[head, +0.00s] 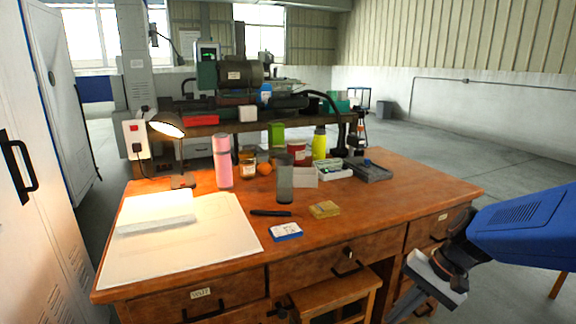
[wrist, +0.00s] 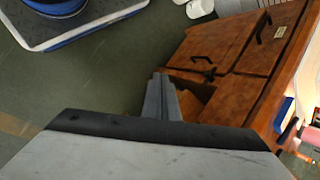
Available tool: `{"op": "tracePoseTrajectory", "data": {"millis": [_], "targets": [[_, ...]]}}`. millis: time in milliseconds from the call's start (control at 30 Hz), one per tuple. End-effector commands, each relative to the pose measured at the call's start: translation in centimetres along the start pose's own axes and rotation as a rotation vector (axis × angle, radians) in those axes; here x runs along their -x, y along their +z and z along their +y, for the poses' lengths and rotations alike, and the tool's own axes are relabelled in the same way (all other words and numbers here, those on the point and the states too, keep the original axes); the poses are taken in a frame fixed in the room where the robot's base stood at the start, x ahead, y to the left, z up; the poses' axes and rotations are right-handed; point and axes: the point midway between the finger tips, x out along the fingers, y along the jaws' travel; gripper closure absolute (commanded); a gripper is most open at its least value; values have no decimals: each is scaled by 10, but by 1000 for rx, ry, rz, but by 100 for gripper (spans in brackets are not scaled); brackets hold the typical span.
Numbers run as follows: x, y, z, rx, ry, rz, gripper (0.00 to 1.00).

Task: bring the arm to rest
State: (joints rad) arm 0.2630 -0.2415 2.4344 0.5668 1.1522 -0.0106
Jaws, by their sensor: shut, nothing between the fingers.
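My arm reaches in from the right edge of the head view, with its blue link bent downward. My gripper (wrist: 162,82) shows in the wrist view with its grey fingers together and nothing between them. In the head view it hangs low in front of the right side of the wooden desk (head: 370,190), beside the drawers, and its lower part (head: 405,308) is near the bottom edge. The fingers appear apart from the desk front, though the exact gap cannot be told.
A wooden stool (head: 335,292) stands under the desk front, close to my gripper. The desktop holds a pink bottle (head: 222,162), a grey cylinder (head: 285,182), a yellow bottle (head: 319,145), a lit lamp (head: 168,127) and paper sheets (head: 180,250). Open floor (head: 480,155) lies at right.

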Motion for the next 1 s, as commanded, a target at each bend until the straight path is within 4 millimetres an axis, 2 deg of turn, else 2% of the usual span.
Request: {"op": "tracePoseTrajectory", "data": {"millis": [200,500,800,1000], "targets": [[15,32,14,176,122,122,100],[40,62,35,406,271,307,100],[66,80,52,590,379,478,100],[73,83,56,634,405,523,100]]}}
